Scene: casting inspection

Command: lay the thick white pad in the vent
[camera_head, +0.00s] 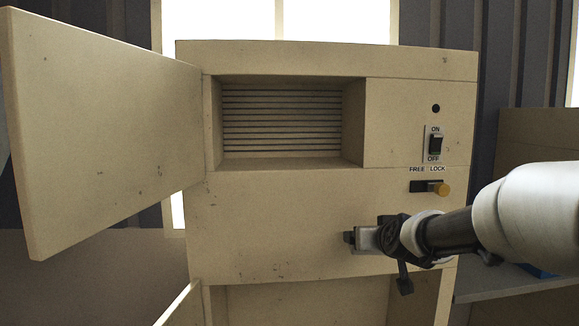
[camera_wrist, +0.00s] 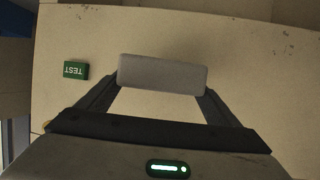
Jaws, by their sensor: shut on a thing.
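The vent (camera_head: 282,158) is a square recess with dark horizontal slats at its back, in the upper part of the beige cabinet in the head view. Its recess looks empty. My gripper (camera_head: 362,239) is in front of the cabinet face, below and to the right of the vent. In the wrist view my gripper (camera_wrist: 160,92) is shut on a thick pale grey-white pad (camera_wrist: 162,74), with one finger at each end of it. In the head view I cannot clearly tell the pad from the gripper.
The cabinet door (camera_head: 100,135) stands open to the left. The wrist view shows a green TEST block (camera_wrist: 76,70). An open compartment (camera_head: 305,305) lies below. The space before the vent is clear.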

